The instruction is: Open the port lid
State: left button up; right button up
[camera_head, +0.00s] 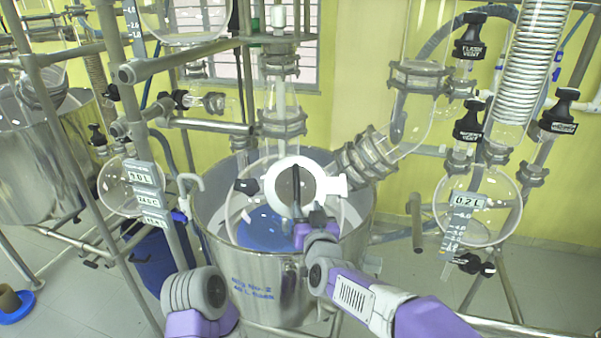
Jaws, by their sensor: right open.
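The port lid (273,190) is a white round piece with a stub on its right side, on the front of the glass reactor vessel (258,212). A dark upright part shows in its middle; I cannot tell whether it is a handle or a gripper finger. My right gripper (308,212) is at the lid's lower right edge, its jaws open. It overlaps the lid in the picture, and I cannot tell whether they touch. Whether the lid is open or shut is unclear. My left arm shows at the bottom, but its gripper is not in view.
A steel bath (262,285) surrounds the lower vessel. Glass pipework with a slanted joint (366,158) rises close on the right, and a round receiver flask (492,200) hangs farther right.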

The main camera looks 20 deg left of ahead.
aim_at(297, 187)
jog(key=r, duration=0.1)
jog(key=a+r, duration=0.1)
jog(key=shift+w+a+r+y, duration=0.1)
jog(key=shift+w+r+y, duration=0.1)
jog(key=shift+r+y, duration=0.15)
jog(key=shift+p+x, duration=0.9)
jog(key=shift+x, duration=2.5)
grip_shut()
